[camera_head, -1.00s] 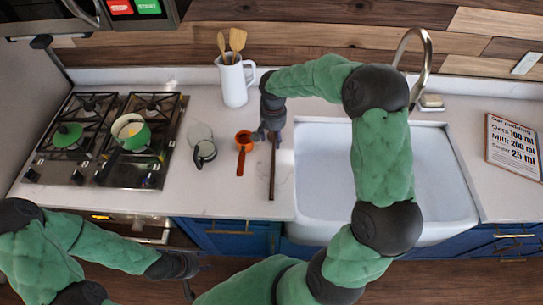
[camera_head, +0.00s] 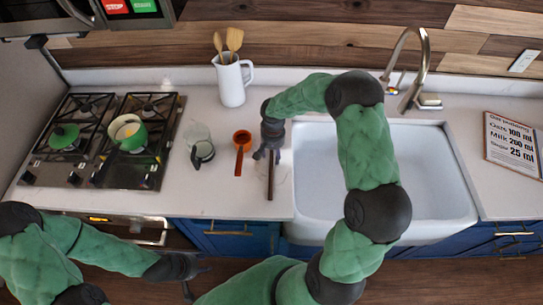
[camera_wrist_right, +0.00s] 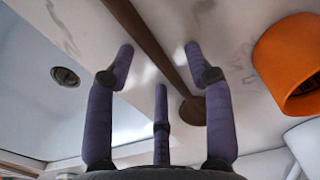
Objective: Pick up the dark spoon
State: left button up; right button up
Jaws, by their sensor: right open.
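The dark spoon (camera_head: 270,184) lies on the white counter left of the sink, its handle pointing to the front edge. In the head view its far end is hidden by my right gripper (camera_head: 268,156). In the right wrist view the spoon (camera_wrist_right: 150,42) runs diagonally between the fingers of the right gripper (camera_wrist_right: 160,60), its round bowl near the right finger. The right gripper is open and empty, over the spoon. My left gripper (camera_head: 190,272) hangs in front of the counter, away from the spoon; its finger opening is too small to read.
An orange measuring scoop (camera_head: 242,142) lies just left of the spoon, also in the wrist view (camera_wrist_right: 291,65). A dark-handled clear cup (camera_head: 203,153), white jug (camera_head: 232,84) with wooden utensils, and stove (camera_head: 110,135) stand farther left. The sink (camera_head: 390,175) is close on the right.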

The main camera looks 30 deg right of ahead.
grip_shut()
jog(key=shift+r, duration=0.15)
